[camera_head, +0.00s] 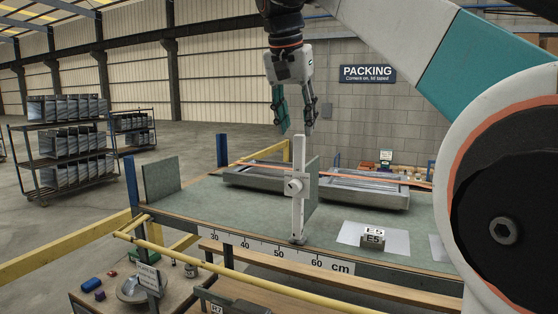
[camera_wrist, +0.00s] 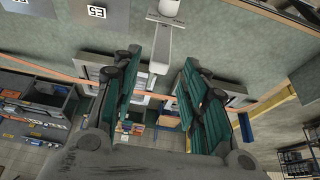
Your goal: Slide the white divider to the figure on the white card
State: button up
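The white divider (camera_head: 298,207) is an upright post with a knob on its side, standing at the front edge of the bench. Its foot is at the cm scale (camera_head: 280,254), between the 50 and 60 marks, and a green panel (camera_head: 313,187) stands behind it. My gripper (camera_head: 296,118) hangs above the divider, open and empty, fingers pointing down and apart from it. In the wrist view the divider (camera_wrist: 163,45) shows beyond and between the open teal fingers (camera_wrist: 160,72). A white card (camera_head: 149,277) stands on the lower left table; its writing is too small to read.
Grey trays (camera_head: 366,191) lie behind the divider, with an orange strap across them. An E5 block (camera_head: 373,242) stands on white paper to the right. A green end panel (camera_head: 161,179) stands at left. Yellow rails (camera_head: 185,252) run in front of the bench.

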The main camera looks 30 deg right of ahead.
aim_at(302, 156)
jog(key=x, duration=1)
jog(key=shift+s, duration=0.1)
grip_shut()
